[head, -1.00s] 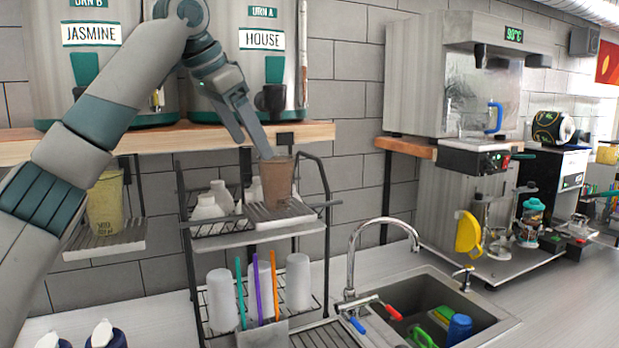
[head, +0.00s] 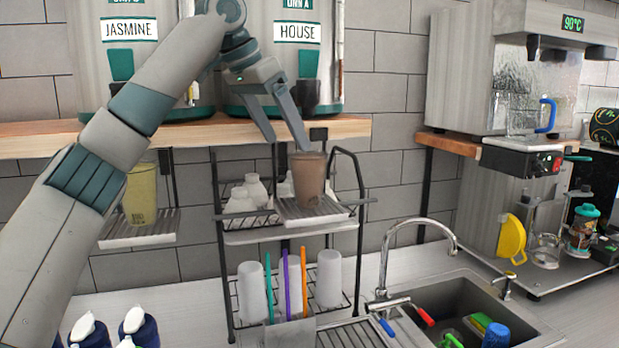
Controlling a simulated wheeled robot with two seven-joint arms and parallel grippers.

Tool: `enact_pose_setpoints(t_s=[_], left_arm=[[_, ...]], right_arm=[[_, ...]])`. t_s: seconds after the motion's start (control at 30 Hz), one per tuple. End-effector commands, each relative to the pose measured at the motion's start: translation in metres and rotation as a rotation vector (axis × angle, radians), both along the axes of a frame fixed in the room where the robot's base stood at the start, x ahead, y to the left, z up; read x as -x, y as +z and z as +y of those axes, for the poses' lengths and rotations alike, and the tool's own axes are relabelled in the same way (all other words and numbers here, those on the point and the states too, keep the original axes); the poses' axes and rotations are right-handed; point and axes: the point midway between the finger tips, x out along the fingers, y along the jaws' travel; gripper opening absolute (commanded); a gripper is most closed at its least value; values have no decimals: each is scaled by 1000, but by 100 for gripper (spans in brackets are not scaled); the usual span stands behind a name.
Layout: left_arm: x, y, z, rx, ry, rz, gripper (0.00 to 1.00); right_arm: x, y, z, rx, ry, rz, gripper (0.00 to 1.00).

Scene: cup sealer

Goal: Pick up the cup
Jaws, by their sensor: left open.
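A brown-filled cup (head: 309,178) stands upright on a small drip tray (head: 318,219) at the upper level of the black rack, below the HOUSE urn. My left gripper (head: 287,144) reaches in from the upper left, with its fingers spread and pointing down. One fingertip is close to the cup's rim; I cannot tell whether it touches. The cup is not held. A second cup, yellowish (head: 141,194), stands on another tray (head: 140,232) to the left, partly behind my left arm. My right gripper is not in view.
Urns stand on a wooden shelf (head: 400,128) edge above. The rack (head: 290,238) holds white cups (head: 328,278) and coloured straws (head: 286,285). A sink (head: 462,305) with a faucet (head: 420,225) is at right.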

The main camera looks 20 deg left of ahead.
Motion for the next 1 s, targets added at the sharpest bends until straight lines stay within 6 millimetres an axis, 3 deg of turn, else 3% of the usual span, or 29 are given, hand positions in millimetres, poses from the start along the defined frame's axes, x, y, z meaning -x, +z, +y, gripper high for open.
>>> enact_pose_setpoints(t_s=[0.5,1.0], left_arm=[[-36,-72,-23,-1,-1,1,79],[-40,-82,-25,0,0,0,79]], right_arm=[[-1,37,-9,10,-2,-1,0],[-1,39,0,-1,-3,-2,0]])
